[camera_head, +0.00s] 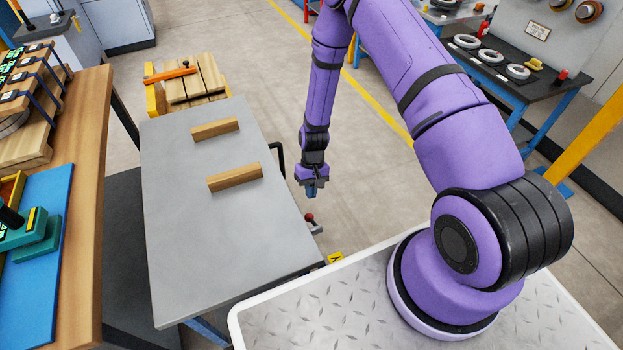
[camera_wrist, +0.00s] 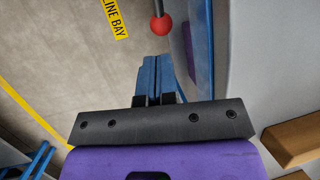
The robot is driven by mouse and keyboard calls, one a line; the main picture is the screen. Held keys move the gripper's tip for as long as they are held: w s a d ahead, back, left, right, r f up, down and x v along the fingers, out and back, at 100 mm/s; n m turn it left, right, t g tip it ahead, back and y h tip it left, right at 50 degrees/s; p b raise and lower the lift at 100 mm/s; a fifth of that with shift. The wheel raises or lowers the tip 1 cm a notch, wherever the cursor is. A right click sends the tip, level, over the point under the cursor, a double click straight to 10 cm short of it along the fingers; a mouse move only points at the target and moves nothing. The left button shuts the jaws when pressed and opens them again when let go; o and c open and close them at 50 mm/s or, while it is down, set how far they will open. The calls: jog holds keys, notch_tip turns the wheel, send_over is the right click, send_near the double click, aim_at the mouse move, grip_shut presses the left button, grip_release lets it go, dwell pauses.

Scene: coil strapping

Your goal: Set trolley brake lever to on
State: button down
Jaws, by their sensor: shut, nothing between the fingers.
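The brake lever is a short rod with a red knob (camera_head: 309,218) at the right side of the grey-topped trolley (camera_head: 210,250), below its top. In the wrist view the red knob (camera_wrist: 162,24) shows at the top centre, just beyond my fingertips, on a thin dark rod. My gripper (camera_head: 312,192) hangs pointing down beside the trolley's right edge, above and apart from the knob. Its blue fingers (camera_wrist: 158,76) are shut together with nothing between them. The lever's base and any on/off marking are not readable.
Two wooden blocks (camera_head: 217,128) (camera_head: 235,177) lie on the trolley top. A black handle (camera_head: 279,158) stands at its right edge. A wooden bench (camera_head: 88,170) is at left. Open floor (camera_head: 370,190) lies right of my gripper.

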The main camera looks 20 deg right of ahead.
jog(key=shift+x, duration=3.15)
jog(key=shift+f, duration=0.1)
jog(key=shift+x, duration=0.85)
jog(key=shift+s+d, duration=0.1)
jog(key=shift+w+r, duration=0.3)
jog(key=shift+r, duration=0.05)
jog(key=w+v, duration=0.1)
jog(key=v, duration=1.3)
jog(key=shift+w+f, duration=0.2)
jog(key=shift+f, duration=0.15)
jog(key=shift+d, duration=0.1)
